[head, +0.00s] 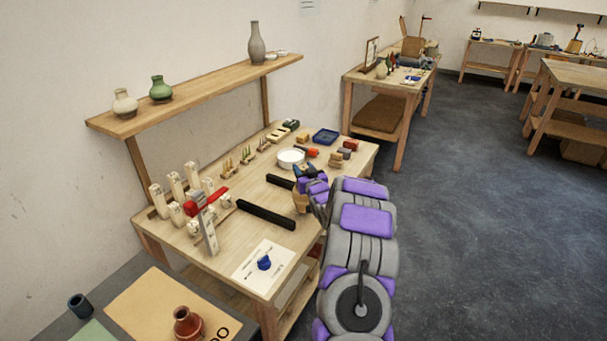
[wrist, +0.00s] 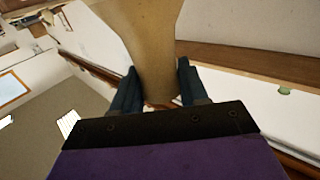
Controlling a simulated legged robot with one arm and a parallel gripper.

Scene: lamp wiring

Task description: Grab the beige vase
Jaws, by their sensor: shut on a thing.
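The beige vase (wrist: 145,30) is between the two dark fingers of my gripper (wrist: 157,88) in the wrist view. The fingers are shut on its narrower part, and its wide part spreads toward the top of the picture. In the head view my gripper (head: 303,174) is over the right part of the workbench. A tan bit of the vase (head: 300,203) shows beside it, mostly hidden by my arm.
A wall shelf (head: 200,92) holds a cream vase (head: 124,104), a green vase (head: 160,89) and a tall grey vase (head: 256,44). The workbench (head: 215,262) carries black bars, a white dish (head: 291,158) and several small parts. A red-brown vase (head: 187,322) stands in front.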

